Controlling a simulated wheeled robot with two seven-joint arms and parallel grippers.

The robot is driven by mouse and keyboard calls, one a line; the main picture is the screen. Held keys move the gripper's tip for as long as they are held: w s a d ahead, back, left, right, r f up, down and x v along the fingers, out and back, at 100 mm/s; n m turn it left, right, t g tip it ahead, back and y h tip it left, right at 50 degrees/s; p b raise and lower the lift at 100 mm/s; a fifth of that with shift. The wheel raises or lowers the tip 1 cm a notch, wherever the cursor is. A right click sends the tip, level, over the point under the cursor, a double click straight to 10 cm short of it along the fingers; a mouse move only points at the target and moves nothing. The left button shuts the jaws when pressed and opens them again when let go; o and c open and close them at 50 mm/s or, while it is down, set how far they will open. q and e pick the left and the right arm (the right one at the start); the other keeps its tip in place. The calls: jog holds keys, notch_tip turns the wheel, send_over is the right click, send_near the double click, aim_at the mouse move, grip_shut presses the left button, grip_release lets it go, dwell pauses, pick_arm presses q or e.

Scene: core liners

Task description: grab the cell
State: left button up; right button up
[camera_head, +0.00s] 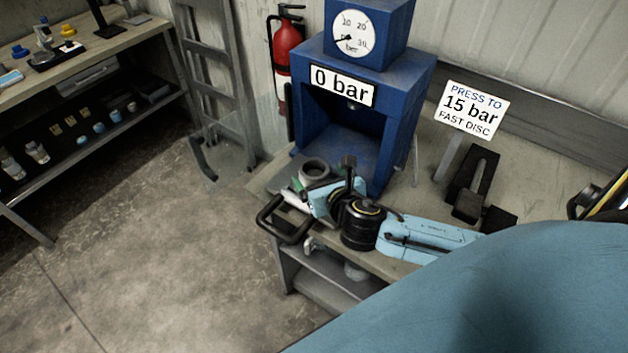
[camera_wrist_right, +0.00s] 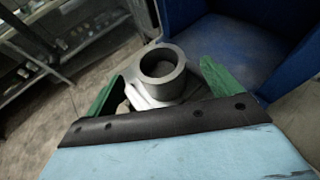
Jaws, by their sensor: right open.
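The cell (camera_head: 315,170) appears to be a short grey, hollow cylinder on a flat metal plate at the front of the blue press (camera_head: 310,115). In the right wrist view the cell (camera_wrist_right: 162,66) stands upright with its round opening facing up. My right gripper (camera_head: 322,184) is light blue and black and comes in from the right. Its green fingers are open, one on each side of the cell in the right wrist view (camera_wrist_right: 162,72); I cannot tell whether either touches it. The cell's lower front is partly hidden by the gripper body. My left gripper is not in view.
The press has a gauge (camera_head: 354,33) and a "0 bar" sign (camera_head: 342,86). A "PRESS TO 15 bar" sign (camera_head: 471,108) stands to its right. A black loop handle (camera_head: 284,219) juts out at the bench's front. The floor at left is clear.

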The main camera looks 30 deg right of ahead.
aim_at(310, 164)
jog(key=shift+x, duration=3.35)
jog(key=shift+f, duration=0.1)
jog(key=shift+s, duration=0.1)
jog(key=shift+c, duration=0.3)
grip_shut()
jog(key=shift+r, duration=0.25)
